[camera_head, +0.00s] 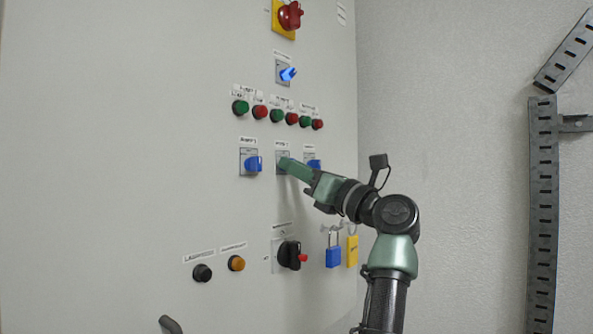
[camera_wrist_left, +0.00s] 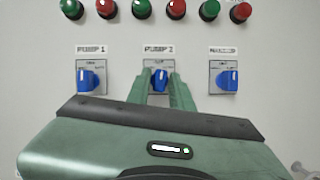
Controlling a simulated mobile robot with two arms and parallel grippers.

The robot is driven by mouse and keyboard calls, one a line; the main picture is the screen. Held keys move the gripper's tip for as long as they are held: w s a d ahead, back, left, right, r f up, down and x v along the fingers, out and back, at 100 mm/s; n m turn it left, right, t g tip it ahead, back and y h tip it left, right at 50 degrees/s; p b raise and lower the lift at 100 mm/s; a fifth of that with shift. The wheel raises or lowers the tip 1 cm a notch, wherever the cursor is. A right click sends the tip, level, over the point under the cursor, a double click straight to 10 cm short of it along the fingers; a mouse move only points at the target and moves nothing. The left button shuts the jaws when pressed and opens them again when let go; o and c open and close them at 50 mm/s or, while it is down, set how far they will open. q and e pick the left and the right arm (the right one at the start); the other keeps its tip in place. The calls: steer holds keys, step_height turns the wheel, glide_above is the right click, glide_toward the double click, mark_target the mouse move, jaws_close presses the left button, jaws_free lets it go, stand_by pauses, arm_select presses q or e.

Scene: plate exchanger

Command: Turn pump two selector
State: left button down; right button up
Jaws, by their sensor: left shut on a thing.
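The pump two selector (camera_wrist_left: 160,77) is a blue knob on a pale plate under a "PUMP 2" label, in the middle of a row of three. My left gripper (camera_head: 285,164) reaches it from the lower right in the head view. In the left wrist view, the two green fingers (camera_wrist_left: 161,92) are on either side of the blue knob, shut on it. In the head view the fingers hide the knob, and only part of its plate (camera_head: 281,156) shows. How far the knob is turned is hard to tell. My right gripper is not in view.
The blue pump one selector (camera_head: 253,163) is to the left and a third blue selector (camera_head: 315,164) is close to the right. Green and red lamps (camera_head: 277,115) are above. A black rotary switch (camera_head: 290,255) and blue and yellow padlocks (camera_head: 333,256) are below.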

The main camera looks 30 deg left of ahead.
arm_select(q)
steer(key=shift+r+n+g, duration=0.15)
steer(key=shift+n+g, duration=0.45)
steer(key=shift+n, duration=0.6)
steer(key=c, duration=1.4)
jaws_free()
steer(key=shift+c, duration=0.2)
steer(key=shift+a, duration=0.15)
steer(key=b+v, duration=0.3)
steer(key=v, duration=0.4)
steer(key=shift+d+f+b, duration=0.3)
steer(key=shift+d+b, duration=0.05)
steer(key=shift+b, duration=0.05)
